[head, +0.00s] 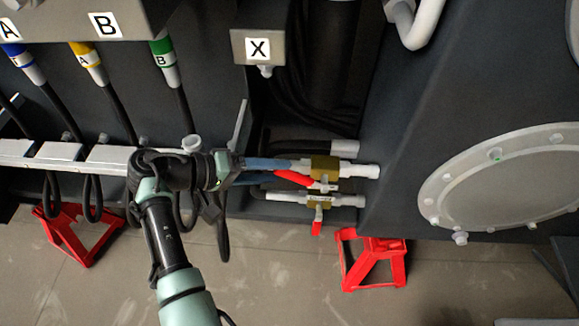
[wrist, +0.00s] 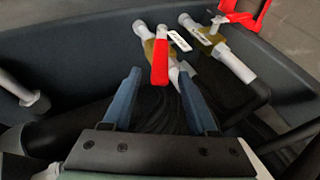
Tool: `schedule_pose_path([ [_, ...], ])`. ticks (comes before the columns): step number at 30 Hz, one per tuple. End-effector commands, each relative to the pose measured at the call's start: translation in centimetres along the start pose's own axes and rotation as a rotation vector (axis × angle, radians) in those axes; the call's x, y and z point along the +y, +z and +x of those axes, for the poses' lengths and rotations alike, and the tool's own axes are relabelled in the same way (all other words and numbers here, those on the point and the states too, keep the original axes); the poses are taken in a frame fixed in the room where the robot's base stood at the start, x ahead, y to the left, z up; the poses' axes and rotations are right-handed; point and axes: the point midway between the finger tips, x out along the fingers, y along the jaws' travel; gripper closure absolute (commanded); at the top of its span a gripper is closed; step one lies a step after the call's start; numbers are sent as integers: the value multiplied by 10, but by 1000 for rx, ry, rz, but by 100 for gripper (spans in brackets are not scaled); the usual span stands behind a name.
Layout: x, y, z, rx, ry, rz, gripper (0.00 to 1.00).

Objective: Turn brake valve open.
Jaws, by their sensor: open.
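Two brass valves with white fittings and red handles sit side by side low on the chassis. The upper valve (head: 325,166) has its red handle (head: 293,178) pointing left toward my gripper, slanted to its pipe. The lower valve (head: 318,199) has its red handle (head: 317,228) pointing down, across its pipe. My gripper (head: 281,170) is open, with blue fingers. In the wrist view, the near handle (wrist: 160,62) appears between my fingertips (wrist: 160,76), with a gap on each side. White tags hang by both valves; their writing is too small to read, so I cannot tell which is the brake valve.
A grey panel (head: 366,130) with a round bolted cover (head: 508,180) stands to the right. Black hoses with blue, yellow and green collars hang at the left. A box marked X (head: 258,47) is above. Red stands (head: 372,262) are on the floor below.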

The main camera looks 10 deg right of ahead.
Motion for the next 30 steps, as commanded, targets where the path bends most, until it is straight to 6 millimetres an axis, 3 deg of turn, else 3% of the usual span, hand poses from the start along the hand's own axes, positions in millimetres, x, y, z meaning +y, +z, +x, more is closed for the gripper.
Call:
schedule_pose_path([
  [3,2,-1,-29,4,-1,0,41],
  [9,1,-1,-60,1,0,0,41],
  [14,0,0,-71,0,0,0,41],
  [22,0,0,-72,-1,0,0,41],
  [30,-1,2,-67,-2,-18,0,88],
])
